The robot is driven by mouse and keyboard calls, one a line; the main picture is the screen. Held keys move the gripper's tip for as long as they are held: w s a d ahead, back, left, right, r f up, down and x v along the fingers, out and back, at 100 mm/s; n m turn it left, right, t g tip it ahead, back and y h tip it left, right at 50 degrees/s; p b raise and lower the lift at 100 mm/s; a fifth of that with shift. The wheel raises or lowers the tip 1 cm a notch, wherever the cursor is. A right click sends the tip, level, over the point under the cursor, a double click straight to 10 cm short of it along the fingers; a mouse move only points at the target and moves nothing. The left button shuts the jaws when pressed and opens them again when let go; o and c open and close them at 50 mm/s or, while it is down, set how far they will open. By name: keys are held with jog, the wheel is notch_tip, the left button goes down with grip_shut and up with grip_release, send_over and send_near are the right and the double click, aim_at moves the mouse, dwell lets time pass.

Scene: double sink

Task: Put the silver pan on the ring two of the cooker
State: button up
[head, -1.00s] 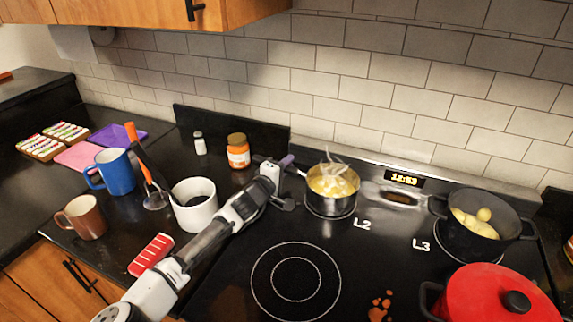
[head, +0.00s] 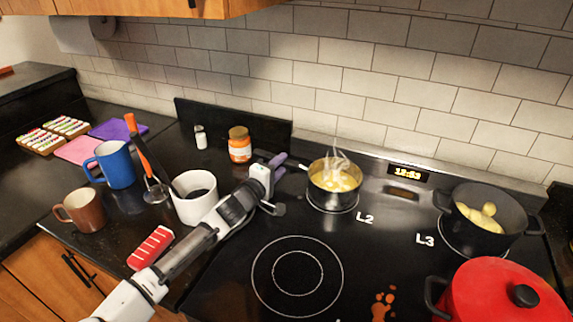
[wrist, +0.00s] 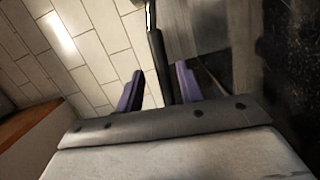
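The silver pan (head: 333,196) holds yellow pieces in steaming contents and stands upright on the back-left ring, beside the L2 label. Its dark handle points left toward my gripper (head: 271,159). In the wrist view, the dark handle (wrist: 158,60) runs between the two purple fingers of my gripper (wrist: 160,70). The fingers are apart, with small gaps showing on either side of the handle. Whether they touch it lower down is hidden. The cooker (head: 225,290) has an empty front-left ring (head: 297,280); its label is not visible.
A dark pot (head: 510,228) with potatoes stands by the L3 label. A red lidded pot (head: 490,295) is at front right. Orange spots (head: 382,305) mark the front of the hob.

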jog(key=b+v, duration=0.2)
jog(key=v, duration=0.5)
jog(key=shift+s, duration=0.1)
